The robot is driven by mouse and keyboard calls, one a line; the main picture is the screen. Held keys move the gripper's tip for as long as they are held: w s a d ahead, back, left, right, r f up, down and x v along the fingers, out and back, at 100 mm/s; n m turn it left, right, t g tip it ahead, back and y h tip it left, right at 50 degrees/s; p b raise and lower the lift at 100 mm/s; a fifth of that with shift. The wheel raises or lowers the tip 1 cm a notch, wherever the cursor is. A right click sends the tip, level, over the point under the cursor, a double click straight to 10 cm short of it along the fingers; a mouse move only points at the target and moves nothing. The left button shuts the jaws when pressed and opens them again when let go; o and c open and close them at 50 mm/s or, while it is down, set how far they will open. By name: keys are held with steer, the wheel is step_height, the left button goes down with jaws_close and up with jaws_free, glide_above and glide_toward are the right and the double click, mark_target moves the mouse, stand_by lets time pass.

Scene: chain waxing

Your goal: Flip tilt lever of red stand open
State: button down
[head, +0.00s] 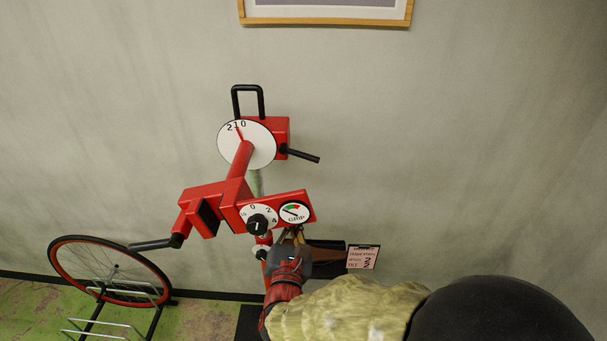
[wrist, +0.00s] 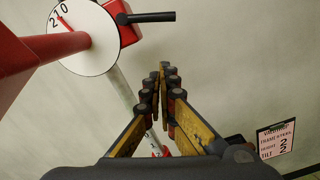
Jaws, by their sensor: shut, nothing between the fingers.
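The red stand (head: 215,196) stands against the wall, with a round white tilt dial (head: 262,150) near its top. A short black lever (head: 300,155) sticks out to the right of the red block behind the dial, angled slightly down. In the wrist view the lever (wrist: 150,17) points right at the top, beside the dial (wrist: 95,52). My gripper (wrist: 164,72) is shut and empty, below the lever and apart from it. In the head view my gripper is mostly hidden behind my wrist, below the grip panel.
A small sign (head: 362,257) hangs at the right; it also shows in the wrist view (wrist: 275,141). A panel with a knob (head: 257,223) and grip gauge (head: 295,212) sits above my wrist. A black handle (head: 152,244) extends left. A bicycle wheel (head: 62,262) stands lower left. The wall right of the lever is clear.

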mark_target(301, 155)
stand_by(0.3)
steer(key=w+d+r, duration=0.1)
steer(key=w+r, duration=0.3)
steer(key=w, duration=0.6)
steer(key=shift+w+d, duration=0.35)
steer(key=shift+d, duration=0.05)
steer(key=shift+r, duration=0.1)
steer(key=shift+a, duration=0.1)
